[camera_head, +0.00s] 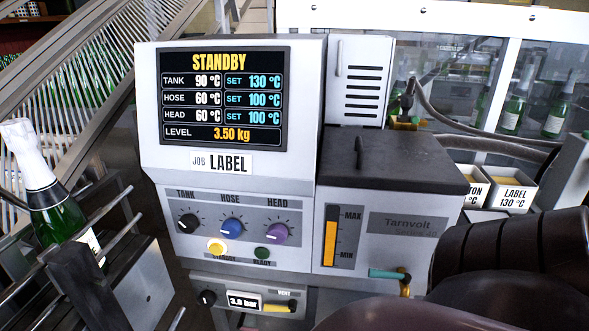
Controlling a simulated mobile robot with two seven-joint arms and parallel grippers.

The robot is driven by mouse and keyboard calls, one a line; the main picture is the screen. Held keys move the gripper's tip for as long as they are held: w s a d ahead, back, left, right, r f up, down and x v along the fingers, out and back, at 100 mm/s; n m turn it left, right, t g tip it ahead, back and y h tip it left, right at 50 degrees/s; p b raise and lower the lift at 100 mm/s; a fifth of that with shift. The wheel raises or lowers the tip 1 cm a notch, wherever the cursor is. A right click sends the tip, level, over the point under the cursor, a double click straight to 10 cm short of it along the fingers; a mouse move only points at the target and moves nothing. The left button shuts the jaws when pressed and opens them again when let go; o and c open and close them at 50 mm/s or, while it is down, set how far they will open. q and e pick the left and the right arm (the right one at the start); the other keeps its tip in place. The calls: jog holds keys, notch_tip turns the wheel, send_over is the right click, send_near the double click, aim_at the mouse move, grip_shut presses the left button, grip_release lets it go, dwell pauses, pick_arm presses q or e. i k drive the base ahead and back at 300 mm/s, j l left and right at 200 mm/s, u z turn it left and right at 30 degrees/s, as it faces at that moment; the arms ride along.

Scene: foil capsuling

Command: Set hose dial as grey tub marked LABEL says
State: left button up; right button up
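The hose dial (231,228) is a blue knob under the word HOSE on the white machine's front panel, between the black TANK knob (188,223) and the purple HEAD knob (276,234). The screen (222,98) reads STANDBY, with HOSE at 60 °C and SET 100 °C. The grey tub marked LABEL (513,195) stands at the right, and its label reads 130 °C. Neither gripper shows; a dark arm of mine fills the lower right. Nothing touches the hose dial.
A tub ending in TON (477,193) is partly hidden beside the LABEL tub. A JOB LABEL plate (222,162) sits below the screen. A yellow button (217,246) and a green one (262,253) lie below the knobs. A green bottle (55,213) stands in a rack at left.

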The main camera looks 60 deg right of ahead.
aim_at(231, 229)
jog(key=z, duration=1.85)
jog(key=k+l+u, duration=0.15)
jog(key=u, duration=0.3)
jog(key=k+l+u, duration=0.2)
jog(key=u, duration=0.25)
jog(key=k+l+u, duration=0.2)
jog(key=u, duration=0.25)
